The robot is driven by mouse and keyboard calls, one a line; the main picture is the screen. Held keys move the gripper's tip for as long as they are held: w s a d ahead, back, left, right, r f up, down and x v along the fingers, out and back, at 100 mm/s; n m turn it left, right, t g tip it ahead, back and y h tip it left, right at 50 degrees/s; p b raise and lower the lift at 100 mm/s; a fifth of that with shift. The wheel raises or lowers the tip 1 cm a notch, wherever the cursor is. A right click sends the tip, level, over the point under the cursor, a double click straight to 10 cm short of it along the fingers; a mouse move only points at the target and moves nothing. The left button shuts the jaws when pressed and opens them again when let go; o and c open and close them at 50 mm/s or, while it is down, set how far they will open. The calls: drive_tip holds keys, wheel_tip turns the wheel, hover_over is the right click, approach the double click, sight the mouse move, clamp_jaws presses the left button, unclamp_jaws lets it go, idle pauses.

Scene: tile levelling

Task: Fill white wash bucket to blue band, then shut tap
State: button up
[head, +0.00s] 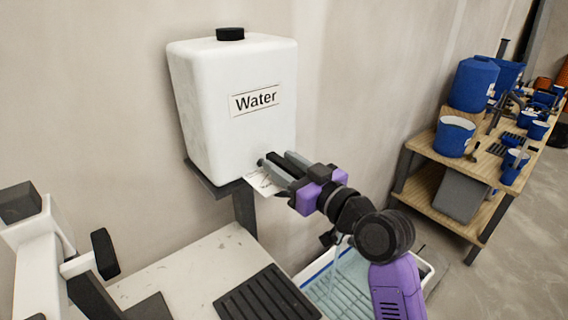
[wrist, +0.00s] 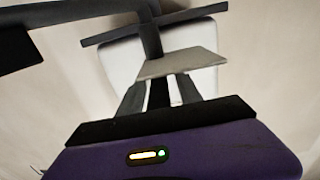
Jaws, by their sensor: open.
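A white water tank (head: 235,105) labelled "Water" stands on a dark bracket against the wall. My gripper (head: 278,168) is at the lower front of the tank; its jaws are open, with a dark part, likely the tap handle (wrist: 158,92), between the fingers. I cannot tell whether they touch it. The tap body is mostly hidden by my gripper. A thin, pale water stream (head: 335,262) falls below my wrist. Under it is a white, blue-edged container (head: 427,272), likely the wash bucket, with bluish water and a ribbed grid; my arm covers part. The water's height against the band is unclear.
A pale card (head: 262,182) hangs by the tap; it also shows in the wrist view (wrist: 182,64). A black ribbed mat (head: 266,297) lies on the white bench (head: 185,270). A wooden shelf unit (head: 480,185) with blue buckets stands at right. Open floor lies beyond.

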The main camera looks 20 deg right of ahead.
clamp_jaws()
idle(1.4)
